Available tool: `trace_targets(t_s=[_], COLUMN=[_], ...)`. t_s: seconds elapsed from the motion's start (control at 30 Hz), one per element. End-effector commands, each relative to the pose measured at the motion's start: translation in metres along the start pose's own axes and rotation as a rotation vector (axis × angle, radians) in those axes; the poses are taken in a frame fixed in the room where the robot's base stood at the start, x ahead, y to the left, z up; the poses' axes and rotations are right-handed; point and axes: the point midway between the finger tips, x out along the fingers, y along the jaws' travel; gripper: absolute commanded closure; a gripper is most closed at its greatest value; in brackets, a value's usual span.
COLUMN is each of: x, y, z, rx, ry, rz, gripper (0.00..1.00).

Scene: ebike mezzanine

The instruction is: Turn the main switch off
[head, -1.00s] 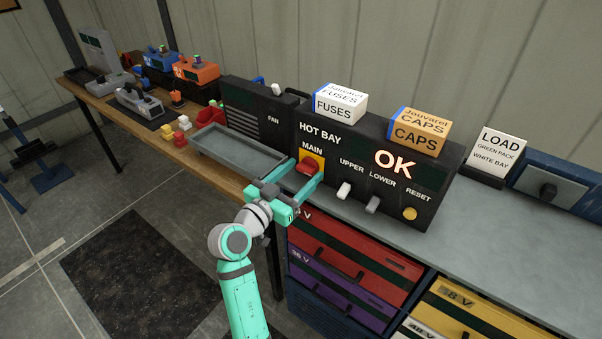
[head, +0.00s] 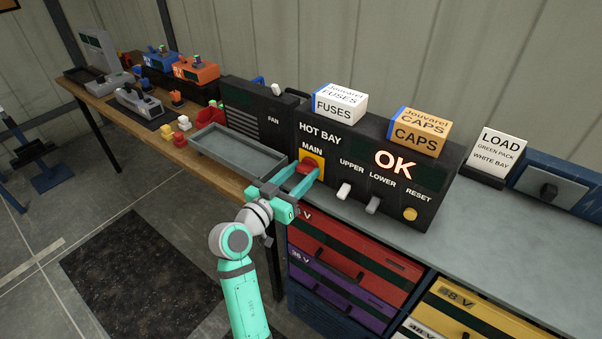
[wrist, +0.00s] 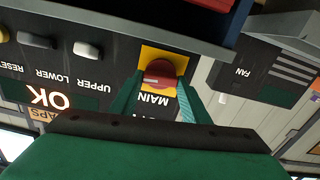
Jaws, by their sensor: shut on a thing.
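The main switch (head: 309,164) is a red knob on a yellow plate under the word MAIN, on the dark HOT BAY panel (head: 330,139). In the wrist view the red knob (wrist: 160,73) shows upside down with a pale mark across it. My gripper (head: 307,175) is at the knob, its two fingers shut on either side of it. The wrist view shows the fingers (wrist: 158,93) flanking the knob. The display (head: 395,165) on the panel reads OK in lit letters. The fingers hide part of the knob in the head view.
A grey tray (head: 240,166) lies left of the switch, close to my gripper. White UPPER (head: 344,190) and grey LOWER (head: 373,204) levers and a yellow RESET button (head: 410,214) are to the right. FUSES (head: 339,104) and CAPS (head: 420,131) boxes sit on top.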

Motion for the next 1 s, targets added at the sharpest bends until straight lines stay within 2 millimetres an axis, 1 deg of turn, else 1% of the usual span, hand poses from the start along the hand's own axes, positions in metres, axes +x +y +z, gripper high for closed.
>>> trace_targets(t_s=[0.27, 1.0], x=[-0.0002, -0.0005], y=[-0.0011, -0.0038], z=[-0.0012, -0.0002], rx=[-0.226, -0.93], ry=[0.002, 0.005], rz=[0.0, 0.0], gripper=[0.8, 0.8])
